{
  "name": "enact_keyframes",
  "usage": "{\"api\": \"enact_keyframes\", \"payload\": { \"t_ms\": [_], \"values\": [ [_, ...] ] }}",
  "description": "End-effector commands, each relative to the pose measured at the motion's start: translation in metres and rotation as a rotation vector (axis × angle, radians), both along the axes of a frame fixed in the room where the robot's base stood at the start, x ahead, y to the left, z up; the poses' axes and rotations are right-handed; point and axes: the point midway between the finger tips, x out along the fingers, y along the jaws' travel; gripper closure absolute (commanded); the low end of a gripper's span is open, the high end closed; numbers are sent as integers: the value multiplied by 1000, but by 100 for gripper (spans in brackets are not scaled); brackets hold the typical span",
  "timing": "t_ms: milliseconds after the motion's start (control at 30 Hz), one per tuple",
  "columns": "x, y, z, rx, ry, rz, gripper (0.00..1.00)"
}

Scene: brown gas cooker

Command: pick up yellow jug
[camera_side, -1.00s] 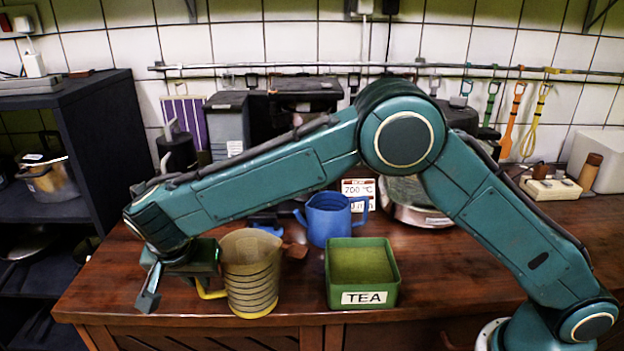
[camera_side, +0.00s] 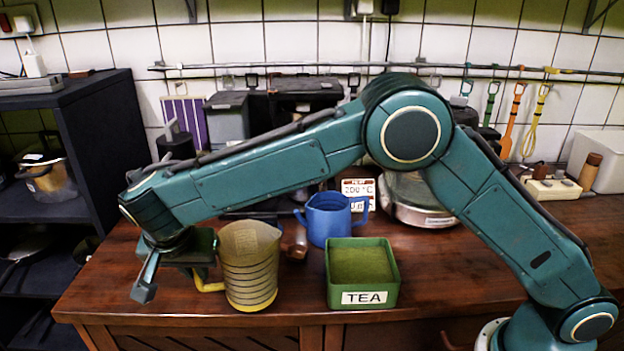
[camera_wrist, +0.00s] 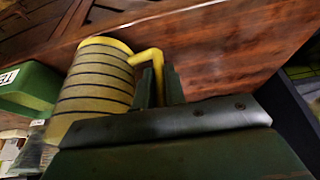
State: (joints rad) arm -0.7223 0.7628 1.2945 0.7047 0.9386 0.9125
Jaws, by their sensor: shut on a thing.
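The yellow jug (camera_side: 250,268), a ringed measuring jug with dark bands, is at the front left of the wooden counter, upright or nearly so. Its handle points left, towards my gripper (camera_side: 184,266). In the wrist view the jug (camera_wrist: 92,85) is at the left, with its handle (camera_wrist: 148,57) reaching to the fingers of my gripper (camera_wrist: 160,84). My gripper is shut on the jug at its handle. The exact contact is partly hidden. The jug's base looks slightly raised, but the gap to the counter is hard to tell.
A green TEA box (camera_side: 362,275) stands close to the jug's right. A blue jug (camera_side: 328,219) stands behind, with a small brown object (camera_side: 297,248) between. A dark shelf (camera_side: 75,150) is at the left. The counter's front edge is near.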

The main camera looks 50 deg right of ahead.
Motion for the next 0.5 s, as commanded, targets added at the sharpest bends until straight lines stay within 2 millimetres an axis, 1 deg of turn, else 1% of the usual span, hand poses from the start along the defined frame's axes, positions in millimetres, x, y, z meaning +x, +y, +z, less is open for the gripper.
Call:
{"api": "enact_keyframes", "payload": {
  "t_ms": [500],
  "values": [
    [0,1,40,1,-1,1,100]
  ]
}}
